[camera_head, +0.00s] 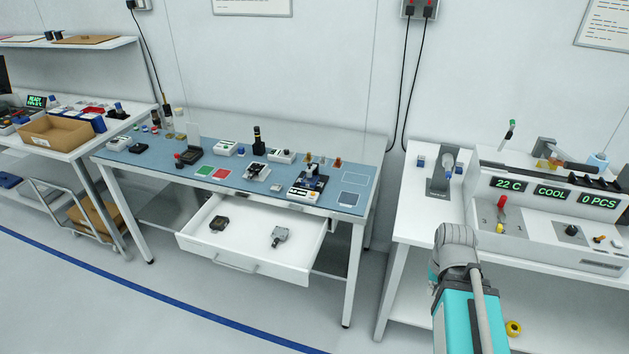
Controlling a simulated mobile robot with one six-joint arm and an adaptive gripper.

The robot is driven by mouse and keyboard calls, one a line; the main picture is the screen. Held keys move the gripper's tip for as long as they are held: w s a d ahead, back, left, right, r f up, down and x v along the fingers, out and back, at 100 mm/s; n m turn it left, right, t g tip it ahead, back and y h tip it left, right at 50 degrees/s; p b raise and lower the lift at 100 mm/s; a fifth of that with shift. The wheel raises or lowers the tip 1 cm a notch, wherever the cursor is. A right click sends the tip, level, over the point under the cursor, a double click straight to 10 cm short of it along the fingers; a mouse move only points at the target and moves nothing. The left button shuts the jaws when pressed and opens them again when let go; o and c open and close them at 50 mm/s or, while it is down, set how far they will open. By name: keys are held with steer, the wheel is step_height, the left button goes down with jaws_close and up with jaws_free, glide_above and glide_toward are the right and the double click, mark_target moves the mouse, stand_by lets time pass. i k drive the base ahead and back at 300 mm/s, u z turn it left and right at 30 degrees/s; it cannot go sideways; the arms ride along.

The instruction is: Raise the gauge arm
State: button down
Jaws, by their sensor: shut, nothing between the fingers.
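The test handler (487,222) is the white machine on the right bench, with green displays reading 22 C, COOL and 0 PCS. A part with a red top (502,202) stands on its front left. A grey block with a dark bar (577,166) sits on top at the back. I cannot tell which part is the gauge arm. My arm rises at the lower right in front of this bench; its gripper is not in view.
A blue-topped table (340,185) with several small devices stands at the centre, its white drawer (247,252) open toward the front. A brown box (52,131) is on the left bench. The floor in front is clear.

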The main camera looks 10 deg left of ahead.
mark_target(309, 170)
steer(key=u, duration=0.05)
steer(key=i, duration=0.95)
steer(key=z, duration=0.05)
